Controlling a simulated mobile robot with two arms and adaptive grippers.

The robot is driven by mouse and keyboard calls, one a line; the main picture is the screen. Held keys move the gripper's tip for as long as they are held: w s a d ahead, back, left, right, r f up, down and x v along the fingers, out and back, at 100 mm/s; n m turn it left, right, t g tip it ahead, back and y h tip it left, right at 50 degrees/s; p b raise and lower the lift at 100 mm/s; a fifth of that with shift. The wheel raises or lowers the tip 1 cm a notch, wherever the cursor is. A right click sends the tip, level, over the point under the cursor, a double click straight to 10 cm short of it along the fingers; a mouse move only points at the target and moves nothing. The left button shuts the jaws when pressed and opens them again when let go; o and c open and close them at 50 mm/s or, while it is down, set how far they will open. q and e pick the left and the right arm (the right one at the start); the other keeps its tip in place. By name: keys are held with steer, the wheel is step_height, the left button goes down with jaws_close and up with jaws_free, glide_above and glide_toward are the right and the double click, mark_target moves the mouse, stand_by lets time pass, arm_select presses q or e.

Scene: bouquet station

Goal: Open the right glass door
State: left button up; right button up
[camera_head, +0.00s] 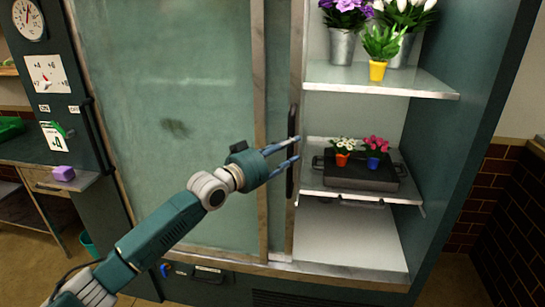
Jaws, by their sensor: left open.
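The right glass door (278,80) is slid left, mostly behind the left glass door (165,120); only a narrow strip of its glass and its edge frame show. The right half of the cabinet stands open. A dark upright handle (291,180) is on the right door's edge. My left gripper (298,149) is open, its two blue fingers pointing right and overlapping the handle in the picture. I cannot tell whether they touch it. My right gripper is not in view.
Inside the opening, potted flowers stand on the upper shelf (420,85). Below, a dark tray (345,179) holds two small flower pots, red (342,159) and blue (373,162). The bottom space is empty. A control panel with a dial (28,19) is at far left.

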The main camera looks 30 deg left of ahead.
arm_select(q)
steer(key=v, duration=1)
steer(key=shift+w, duration=0.1)
